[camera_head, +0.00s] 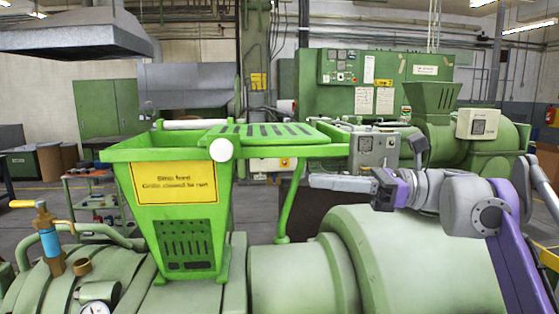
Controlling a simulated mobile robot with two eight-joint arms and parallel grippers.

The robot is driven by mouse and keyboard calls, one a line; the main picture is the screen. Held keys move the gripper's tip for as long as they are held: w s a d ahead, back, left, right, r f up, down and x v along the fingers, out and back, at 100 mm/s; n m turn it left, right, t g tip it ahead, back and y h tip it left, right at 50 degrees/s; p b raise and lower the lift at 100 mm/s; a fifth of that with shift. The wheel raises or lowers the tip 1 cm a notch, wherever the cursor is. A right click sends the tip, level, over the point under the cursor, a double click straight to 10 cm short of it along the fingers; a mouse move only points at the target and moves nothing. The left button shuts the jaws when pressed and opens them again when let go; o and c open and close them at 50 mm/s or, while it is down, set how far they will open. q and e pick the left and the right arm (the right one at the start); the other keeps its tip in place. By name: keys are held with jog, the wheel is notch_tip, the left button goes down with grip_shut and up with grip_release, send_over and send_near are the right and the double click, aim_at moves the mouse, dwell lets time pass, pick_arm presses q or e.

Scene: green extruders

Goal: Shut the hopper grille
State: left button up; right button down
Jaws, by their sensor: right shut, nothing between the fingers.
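The bright green hopper (174,216) stands on the pale green machine, with a yellow sign (175,183) on its front. Its slotted green grille (262,131) lies almost flat and reaches out to the right past the hopper's rim, above a green bracket and post (291,206). Part of the hopper's mouth at the left looks uncovered. A white round knob or bar end (221,150) shows at the hopper's right front corner. My right gripper (314,181) is shut and empty, pointing left, to the right of the post and lower than the grille. My left gripper is not in view.
The big pale green barrel (400,262) lies below my right arm. A grey control box (374,150) stands behind the gripper. A valve with a yellow handle (45,225) and a gauge (95,306) are at the lower left. The air above the grille is clear.

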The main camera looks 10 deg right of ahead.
notch_tip(320, 180, up, 2)
jog(key=d+y, duration=0.1)
jog(key=d, duration=0.1)
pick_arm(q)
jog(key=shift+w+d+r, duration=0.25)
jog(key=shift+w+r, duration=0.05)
pick_arm(e)
send_near(232, 152)
jog(key=x, duration=0.7)
jog(key=shift+d, duration=0.1)
